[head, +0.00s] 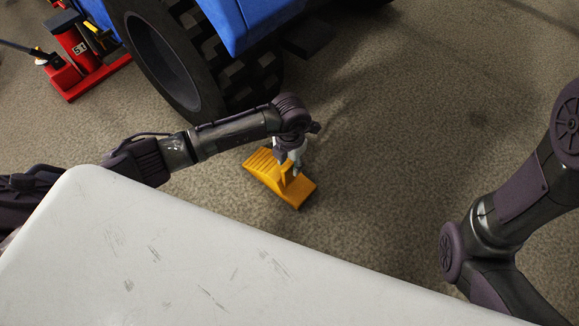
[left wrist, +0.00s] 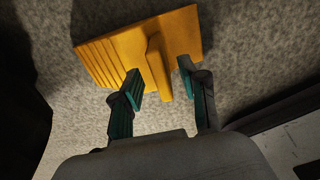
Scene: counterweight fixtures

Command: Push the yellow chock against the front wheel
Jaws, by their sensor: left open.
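The yellow chock (head: 297,194) lies on the carpet to the lower right of the blue vehicle's front wheel (head: 172,62), with a gap of floor between them. Its ridged slope faces left, towards the wheel side. My left gripper (head: 291,166) is over the chock, pointing down. In the left wrist view the chock (left wrist: 110,52) shows with its upright rib between my open fingers (left wrist: 160,80); I cannot tell whether they touch it. My right gripper is out of view; only part of the right arm shows.
A white, scuffed surface (head: 180,250) fills the lower left, close beside the chock. A red jack (head: 75,50) stands left of the wheel. The blue vehicle body (head: 245,20) overhangs at the top. Carpet is clear to the right.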

